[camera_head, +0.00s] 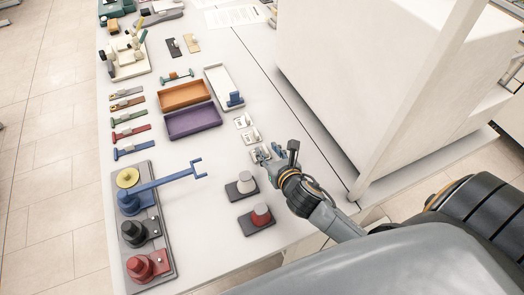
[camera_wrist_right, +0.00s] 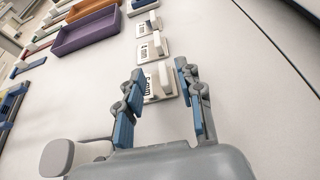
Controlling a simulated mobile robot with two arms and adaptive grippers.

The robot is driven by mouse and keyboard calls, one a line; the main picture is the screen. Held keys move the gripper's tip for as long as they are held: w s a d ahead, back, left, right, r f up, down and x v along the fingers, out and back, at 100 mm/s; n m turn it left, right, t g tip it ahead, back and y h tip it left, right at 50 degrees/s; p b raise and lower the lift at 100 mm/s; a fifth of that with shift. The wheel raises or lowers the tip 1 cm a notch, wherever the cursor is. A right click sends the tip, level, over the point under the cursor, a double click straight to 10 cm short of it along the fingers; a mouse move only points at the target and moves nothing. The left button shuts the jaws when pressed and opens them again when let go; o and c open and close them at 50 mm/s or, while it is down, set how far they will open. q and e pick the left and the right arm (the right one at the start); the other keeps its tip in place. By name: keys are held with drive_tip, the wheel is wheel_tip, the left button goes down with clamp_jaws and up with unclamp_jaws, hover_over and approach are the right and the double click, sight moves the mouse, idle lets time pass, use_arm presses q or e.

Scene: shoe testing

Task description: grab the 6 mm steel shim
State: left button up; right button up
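Three small pale plates with printed labels and raised upright blocks stand in a row on the table. The far plate (camera_head: 241,121), the middle plate (camera_head: 250,135) and the near plate (camera_head: 257,154) also show in the right wrist view as far (camera_wrist_right: 143,27), middle (camera_wrist_right: 151,49) and near (camera_wrist_right: 158,88). The label print is too small or blurred to tell surely which is 6 mm. My right gripper (camera_wrist_right: 160,72) is open and empty, its blue-padded fingers either side of the near plate's block in the picture. Contact cannot be told. My left gripper is not in view.
A purple tray (camera_head: 193,123), an orange tray (camera_head: 184,95) and a white tray (camera_head: 226,101) lie beyond. A big white housing (camera_head: 360,80) rises at the right.

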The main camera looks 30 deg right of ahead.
sight(264, 146)
drive_tip(key=shift+p+x, duration=0.35)
drive_tip(key=shift+x, duration=0.4)
drive_tip(key=x, duration=0.3)
drive_tip(key=shift+d+f, duration=0.1)
drive_tip(key=shift+f, duration=0.05)
drive_tip(key=shift+w+f, duration=0.1)
drive_tip(key=shift+w, duration=0.2)
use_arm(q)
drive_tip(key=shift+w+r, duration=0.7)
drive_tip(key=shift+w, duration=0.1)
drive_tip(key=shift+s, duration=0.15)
use_arm(e)
clamp_jaws()
